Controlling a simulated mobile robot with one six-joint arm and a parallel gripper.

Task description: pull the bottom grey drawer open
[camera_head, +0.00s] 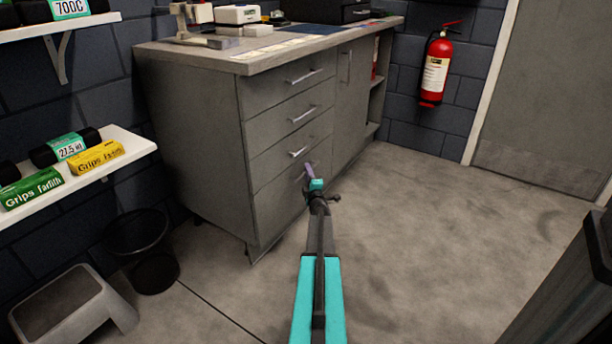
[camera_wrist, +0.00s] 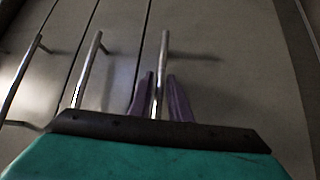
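The bottom grey drawer (camera_head: 275,208) is the lowest of the stacked drawers in the grey cabinet. Its front looks flush with the cabinet, so it is closed. My gripper (camera_head: 309,170) is at that drawer's upper part and hides its handle in the head view. In the wrist view the handle, a silver bar (camera_wrist: 164,50), runs between the two purple fingers of my gripper (camera_wrist: 160,78). One finger is on each side of the bar, with small gaps visible, so the gripper looks open around it. The drawer front (camera_wrist: 225,60) fills the right of the wrist view.
The handles of the drawers above (camera_wrist: 88,68) lie close on the left in the wrist view. The floor (camera_head: 430,235) before the cabinet is clear. A black bin (camera_head: 142,250) and a grey step stool (camera_head: 70,305) stand left. A dark object (camera_head: 570,285) stands at right.

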